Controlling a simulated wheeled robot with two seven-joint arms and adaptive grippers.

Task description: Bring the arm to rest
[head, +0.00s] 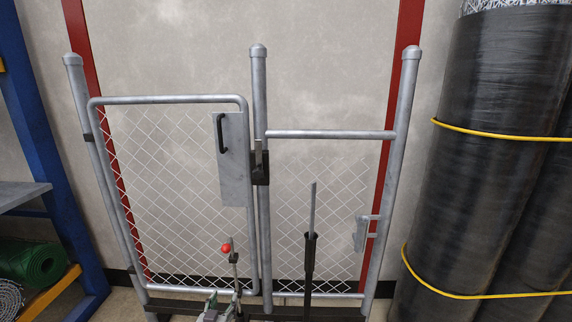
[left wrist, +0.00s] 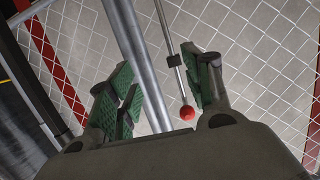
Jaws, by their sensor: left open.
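My left gripper (head: 222,308) is low at the bottom edge of the head view, in front of the chain-link gate (head: 172,100). In the left wrist view my left gripper (left wrist: 163,85) has its green-padded fingers spread apart. A thin rod with a red ball knob (head: 226,248) stands just above it. In the left wrist view the red ball (left wrist: 187,112) shows between the fingers, nearer the right one; contact cannot be told. A grey post (left wrist: 137,60) also shows between the fingers, apparently beyond them. My right gripper is not in view.
A grey plate with a black handle (head: 221,134) is on the gate. A dark upright holder with a flat grey bar (head: 312,210) stands right of the middle post. Large black rolls with yellow straps (head: 490,130) stand at right. A blue rack (head: 45,130) stands at left.

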